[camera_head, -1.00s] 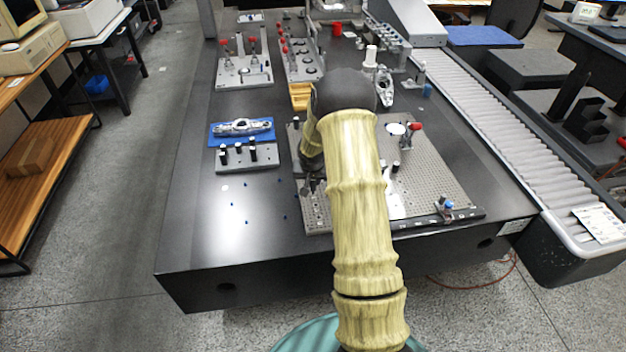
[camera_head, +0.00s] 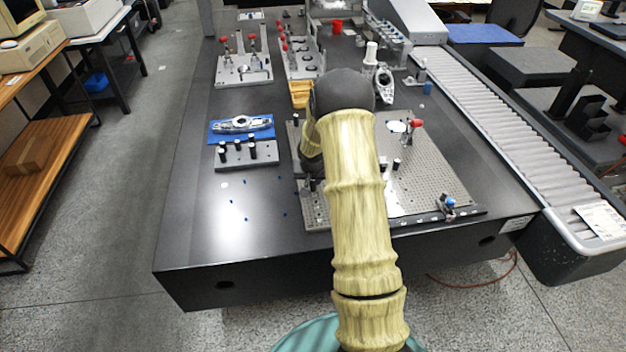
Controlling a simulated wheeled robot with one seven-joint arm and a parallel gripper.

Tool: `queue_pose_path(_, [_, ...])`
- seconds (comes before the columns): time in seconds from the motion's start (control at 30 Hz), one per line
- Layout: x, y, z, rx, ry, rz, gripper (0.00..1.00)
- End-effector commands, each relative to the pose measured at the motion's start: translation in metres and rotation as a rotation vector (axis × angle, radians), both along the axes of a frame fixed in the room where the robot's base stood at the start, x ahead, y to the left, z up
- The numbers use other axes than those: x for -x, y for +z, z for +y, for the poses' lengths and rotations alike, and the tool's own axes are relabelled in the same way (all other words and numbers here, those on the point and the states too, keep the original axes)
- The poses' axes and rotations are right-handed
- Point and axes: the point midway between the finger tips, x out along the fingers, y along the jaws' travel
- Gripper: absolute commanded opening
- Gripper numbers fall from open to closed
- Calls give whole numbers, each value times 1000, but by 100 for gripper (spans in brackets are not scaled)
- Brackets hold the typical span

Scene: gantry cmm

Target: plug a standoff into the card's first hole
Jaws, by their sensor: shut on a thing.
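My gripper (camera_head: 311,184) is small and mostly hidden behind my own arm, over the left edge of the perforated plate. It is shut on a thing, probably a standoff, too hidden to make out. Several black-topped standoffs (camera_head: 222,154) stand upright in a grey block to the left of my gripper. I cannot clearly make out the card or its first hole; a pale flat piece (camera_head: 394,206) on the perforated plate, partly covered by my arm, may be it.
The perforated plate (camera_head: 435,185) carries a red-knobbed clamp (camera_head: 416,124) and a blue-tipped clamp (camera_head: 448,203). A blue mat (camera_head: 215,135) with a metal part lies behind the standoff block (camera_head: 233,163). Small blue dots mark the dark table's clear front left. A roller conveyor (camera_head: 500,130) runs along the right.

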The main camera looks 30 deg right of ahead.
Motion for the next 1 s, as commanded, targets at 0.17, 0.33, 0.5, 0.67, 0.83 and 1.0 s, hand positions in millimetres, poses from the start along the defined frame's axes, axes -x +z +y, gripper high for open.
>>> queue_pose_path(0.17, [0,-3,0,1,1,-1,0])
queue_pose_path(0.33, [0,-3,0,1,1,-1,0])
queue_pose_path(0.5, [0,-3,0,0,0,-1,45])
queue_pose_path(0.67, [0,-3,0,0,0,0,45])
queue_pose_path(0.83, [1,0,0,0,0,-1,45])
queue_pose_path(1.0, [6,15,3,1,-1,-2,45])
